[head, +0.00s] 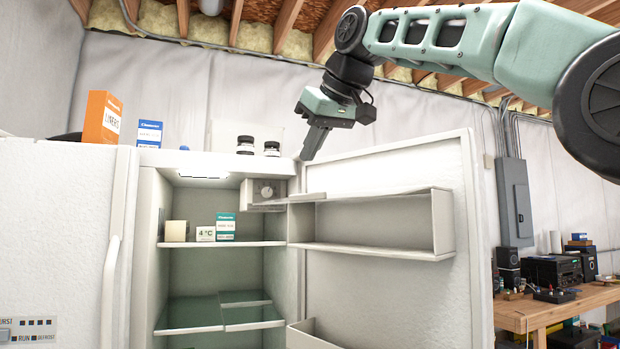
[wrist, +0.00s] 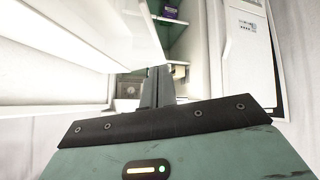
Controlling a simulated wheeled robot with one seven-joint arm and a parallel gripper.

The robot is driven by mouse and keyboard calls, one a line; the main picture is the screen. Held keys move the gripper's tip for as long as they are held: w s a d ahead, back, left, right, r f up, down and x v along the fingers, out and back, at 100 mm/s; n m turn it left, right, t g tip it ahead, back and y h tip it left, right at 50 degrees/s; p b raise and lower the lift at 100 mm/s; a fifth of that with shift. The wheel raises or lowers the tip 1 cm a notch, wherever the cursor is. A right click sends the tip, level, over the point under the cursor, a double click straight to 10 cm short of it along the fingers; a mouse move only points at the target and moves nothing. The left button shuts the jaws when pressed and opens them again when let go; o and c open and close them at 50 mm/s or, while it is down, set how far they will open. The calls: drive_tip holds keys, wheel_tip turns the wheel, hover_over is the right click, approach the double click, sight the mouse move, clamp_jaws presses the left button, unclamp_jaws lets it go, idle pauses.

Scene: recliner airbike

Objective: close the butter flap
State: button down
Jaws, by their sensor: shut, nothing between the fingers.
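The fridge door (head: 388,285) stands open, with white shelves on its inner face. A thin pale panel (head: 303,197), which looks like the butter flap, juts out level from the left end of the upper door shelf, toward the fridge interior. It appears open. My gripper (head: 308,158) points down above this panel, near the door's top left corner, and seems apart from it. In the wrist view my gripper (wrist: 158,84) shows its dark fingers together and empty. A broad white panel (wrist: 75,40) fills the left there; I cannot tell whether it is the flap.
A dial box (head: 266,191) hangs at the fridge's upper right inside, close to the panel. Small cartons (head: 226,227) stand on the fridge shelf. Dark jars (head: 246,145) and an orange box (head: 102,117) sit on top. A workbench (head: 560,304) stands at right.

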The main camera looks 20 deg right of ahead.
sight(326, 194)
drive_tip(key=shift+w+d+f, duration=0.1)
drive_tip(key=shift+w+f, duration=0.15)
drive_tip(key=shift+f, duration=0.6)
drive_tip(key=shift+w+f, duration=0.25)
drive_tip(key=shift+f, duration=0.65)
drive_tip(key=shift+w+d+f, duration=0.1)
drive_tip(key=shift+w+f, duration=0.15)
drive_tip(key=shift+f, duration=0.6)
drive_tip(key=shift+f, duration=0.1)
